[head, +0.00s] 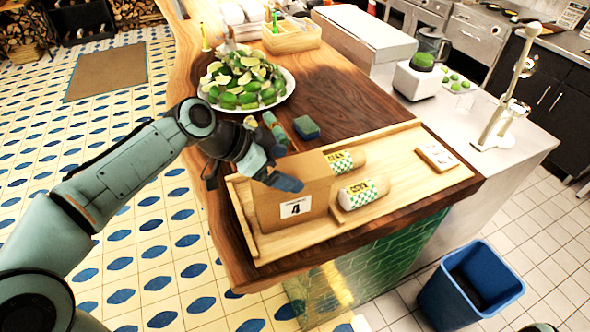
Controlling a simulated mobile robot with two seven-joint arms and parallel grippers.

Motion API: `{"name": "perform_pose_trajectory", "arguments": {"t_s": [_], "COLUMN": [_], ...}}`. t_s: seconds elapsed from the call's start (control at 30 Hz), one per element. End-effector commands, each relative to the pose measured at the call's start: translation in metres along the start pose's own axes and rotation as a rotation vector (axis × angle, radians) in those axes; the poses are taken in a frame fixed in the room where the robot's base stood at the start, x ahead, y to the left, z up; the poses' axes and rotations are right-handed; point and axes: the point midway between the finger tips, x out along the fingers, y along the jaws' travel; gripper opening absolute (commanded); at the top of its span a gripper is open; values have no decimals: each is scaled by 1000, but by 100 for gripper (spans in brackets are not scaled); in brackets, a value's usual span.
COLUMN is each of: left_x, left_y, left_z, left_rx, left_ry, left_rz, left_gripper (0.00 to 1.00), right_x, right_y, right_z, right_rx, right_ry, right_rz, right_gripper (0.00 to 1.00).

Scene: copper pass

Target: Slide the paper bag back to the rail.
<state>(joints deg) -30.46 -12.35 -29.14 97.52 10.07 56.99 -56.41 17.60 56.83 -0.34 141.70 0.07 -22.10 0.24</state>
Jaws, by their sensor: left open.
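The brown paper bag (301,188) stands upright on a pale wooden tray (405,191), toward its left end. A white label with a 4 faces the near side. Raised wooden strips edge the tray; one runs along the far side (385,134), another along the left end (241,217). I cannot tell which is the rail. My left gripper (280,168) is open at the bag's upper left, its fingers overlapping the bag's top edge in the picture. I cannot tell whether it touches the bag. The gripper hides the bag's upper left corner. My right gripper is not in view.
Two wrapped rolls (362,193) lie right of the bag, close to it. A white card (437,156) lies at the tray's right. Behind are a blue-green sponge (306,127) and a plate of limes (287,84). A blue bin (470,285) stands below the counter.

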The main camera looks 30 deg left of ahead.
Motion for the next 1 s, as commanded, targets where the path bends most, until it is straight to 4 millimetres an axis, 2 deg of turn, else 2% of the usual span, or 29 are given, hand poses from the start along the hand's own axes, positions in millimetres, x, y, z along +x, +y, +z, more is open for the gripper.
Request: {"name": "perform_pose_trajectory", "arguments": {"t_s": [0.1, 0.3, 0.67, 0.7, 0.8, 1.0], "left_x": [20, 39, 42, 42, 42, 42], "left_y": [1, 0, 0, 0, 0, 0], "left_z": [0, 0, 0, 0, 0, 0], "left_rx": [0, 0, 0, 0, 0, 0], "left_ry": [-4, -2, 0, 0, 0, 0], "left_rz": [2, 1, -1, -1, -1, -1], "left_gripper": [100, 100, 100, 94, 61, 61], "right_x": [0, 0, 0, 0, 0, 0], "right_y": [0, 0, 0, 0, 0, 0], "right_z": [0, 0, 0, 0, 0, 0], "right_rx": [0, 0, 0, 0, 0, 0], "right_ry": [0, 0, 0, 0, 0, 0], "right_rz": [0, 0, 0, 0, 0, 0], "right_gripper": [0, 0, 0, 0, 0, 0]}}
